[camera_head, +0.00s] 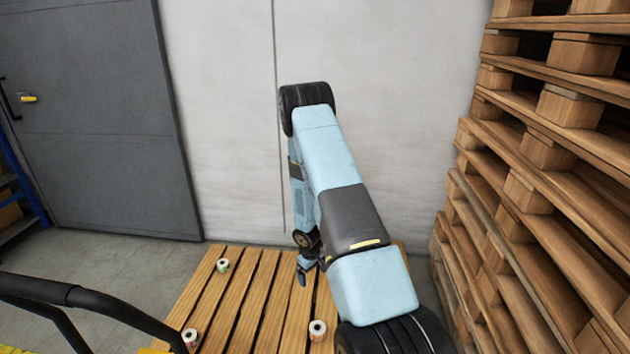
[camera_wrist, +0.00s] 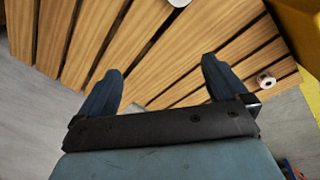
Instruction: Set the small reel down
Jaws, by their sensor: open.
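My gripper (camera_head: 303,272) hangs over the wooden slatted platform (camera_head: 250,300) in the head view, partly hidden by my own arm. In the wrist view its two fingers (camera_wrist: 160,66) are spread wide, with only slats visible between them. Small label reels sit on the platform: one with a green edge (camera_head: 222,265) at the back left, one (camera_head: 190,337) at the front left and one (camera_head: 318,330) at the front. In the wrist view a white reel (camera_wrist: 266,80) lies right of the fingers, apart from them. I cannot tell which reel is the task's small one.
A tall stack of wooden pallets (camera_head: 545,150) stands close on the right. A white wall (camera_head: 225,120) and a grey door (camera_head: 100,110) are behind. A black handrail (camera_head: 75,297) is at the front left. Grey floor (camera_head: 120,265) is open left of the platform.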

